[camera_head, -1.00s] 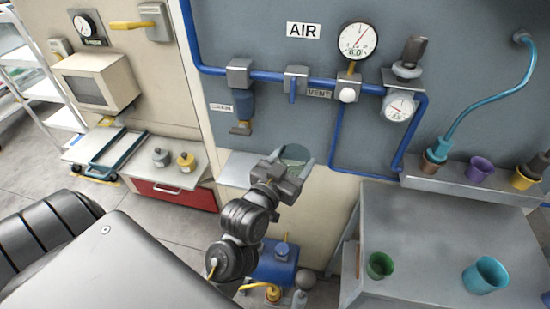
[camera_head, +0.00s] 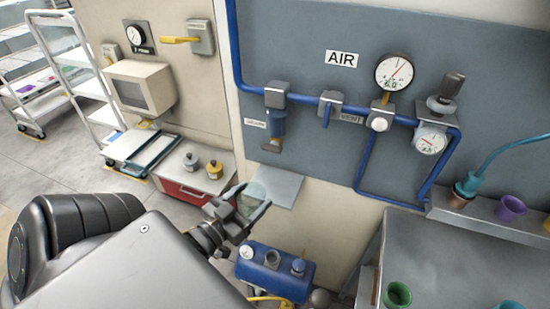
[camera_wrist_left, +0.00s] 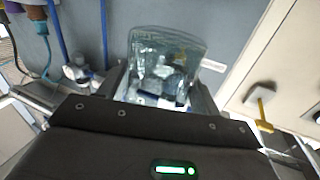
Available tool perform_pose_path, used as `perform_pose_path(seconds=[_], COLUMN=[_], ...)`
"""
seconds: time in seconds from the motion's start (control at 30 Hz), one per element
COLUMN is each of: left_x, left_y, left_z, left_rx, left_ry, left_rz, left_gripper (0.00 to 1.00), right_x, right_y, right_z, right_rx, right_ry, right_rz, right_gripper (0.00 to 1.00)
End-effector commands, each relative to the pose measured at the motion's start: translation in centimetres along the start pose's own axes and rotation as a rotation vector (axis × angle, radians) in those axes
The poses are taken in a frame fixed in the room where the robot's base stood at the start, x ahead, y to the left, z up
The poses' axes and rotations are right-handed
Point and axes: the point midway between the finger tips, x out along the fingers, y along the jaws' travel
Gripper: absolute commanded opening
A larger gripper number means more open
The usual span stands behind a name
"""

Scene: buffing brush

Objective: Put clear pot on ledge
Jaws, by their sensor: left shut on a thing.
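My left gripper (camera_head: 253,200) is shut on a clear, see-through pot (camera_head: 256,189), with a finger on each side of it. The pot is faint in the head view. In the left wrist view the pot (camera_wrist_left: 165,60) stands out between the fingers, glassy and slightly tilted. A small bare grey ledge (camera_head: 284,188) juts from the wall just to the right of the pot and partly behind it. My right gripper is not in view.
A blue filter unit (camera_head: 277,127) hangs above the small ledge. A blue tank (camera_head: 275,272) stands below it. A red-fronted cabinet (camera_head: 190,191) with two small weights is to the left. A grey bench (camera_head: 425,255) with a green pot (camera_head: 396,295) is at right.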

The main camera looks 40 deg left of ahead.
Motion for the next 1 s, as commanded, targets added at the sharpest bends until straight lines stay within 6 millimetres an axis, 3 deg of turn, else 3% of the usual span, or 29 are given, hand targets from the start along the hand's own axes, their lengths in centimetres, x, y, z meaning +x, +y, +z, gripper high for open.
perform_pose_path(seconds=[0.2,0.5,0.57,0.77,0.83,1.0], left_x=[5.9,11.9,13.2,17.1,16.9,16.9], left_y=[-1.9,-4.0,-4.5,-5.8,-5.6,-5.5], left_z=[0.8,0.8,-0.1,-0.1,1.7,3.1], left_rx=[0.008,0.009,0.001,-0.001,-0.005,-0.003], left_ry=[0.012,0.009,0.002,0.002,-0.004,0.0], left_rz=[0.001,-0.005,-0.008,-0.007,-0.005,-0.005], left_gripper=[0.42,0.42,0.42,0.42,0.42,0.42], right_x=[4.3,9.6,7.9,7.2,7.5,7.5], right_y=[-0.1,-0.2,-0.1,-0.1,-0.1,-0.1], right_z=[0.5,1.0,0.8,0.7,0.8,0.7], right_rx=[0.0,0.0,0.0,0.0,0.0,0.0], right_ry=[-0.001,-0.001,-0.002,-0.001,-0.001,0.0], right_rz=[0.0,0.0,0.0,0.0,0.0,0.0], right_gripper=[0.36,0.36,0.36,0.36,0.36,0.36])
